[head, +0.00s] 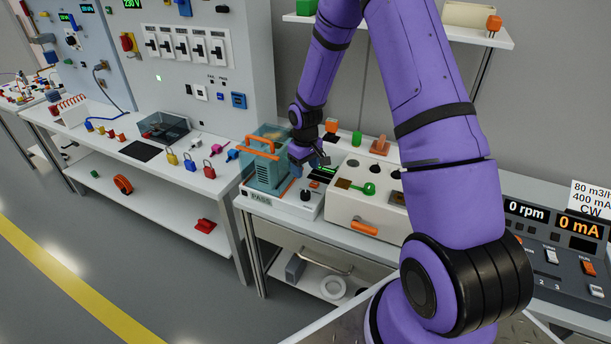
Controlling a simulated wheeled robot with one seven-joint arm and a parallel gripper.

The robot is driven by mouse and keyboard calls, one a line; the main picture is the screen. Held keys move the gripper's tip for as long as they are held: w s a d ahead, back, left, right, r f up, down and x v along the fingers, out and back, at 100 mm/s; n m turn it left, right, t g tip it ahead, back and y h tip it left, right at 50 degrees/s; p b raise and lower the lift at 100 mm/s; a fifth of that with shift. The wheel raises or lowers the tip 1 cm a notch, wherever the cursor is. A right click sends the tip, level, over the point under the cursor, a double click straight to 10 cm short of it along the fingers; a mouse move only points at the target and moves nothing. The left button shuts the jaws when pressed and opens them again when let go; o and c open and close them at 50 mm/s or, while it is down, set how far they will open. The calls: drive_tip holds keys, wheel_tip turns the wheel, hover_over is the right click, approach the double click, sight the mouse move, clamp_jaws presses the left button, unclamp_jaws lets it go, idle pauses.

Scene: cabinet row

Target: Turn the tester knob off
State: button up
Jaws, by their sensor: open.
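The tester (283,210) is a low white unit on the middle bench with a PASS label on its front. A clear teal cover (266,172) with an orange handle stands on its left part. A small black knob (305,195) sits on the right part of its top; its pointer direction is too small to read. A small green display (323,172) shows behind the knob. My gripper (318,161) is open above the back of the tester, beyond the knob and apart from it. My wrist partly hides its fingers.
A white box with a green knob (369,188) and an orange front handle (364,227) stands right of the tester. A grey panel (560,250) reads 0 rpm and 0 mA. Padlocks (190,162) lie on the left bench. The space in front of the tester is free.

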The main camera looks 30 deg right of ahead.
sight(306, 192)
drive_tip(key=shift+r, duration=0.2)
wheel_tip(306, 192, down, 11)
drive_tip(key=m, duration=1.2)
drive_tip(key=shift+w+d, duration=0.15)
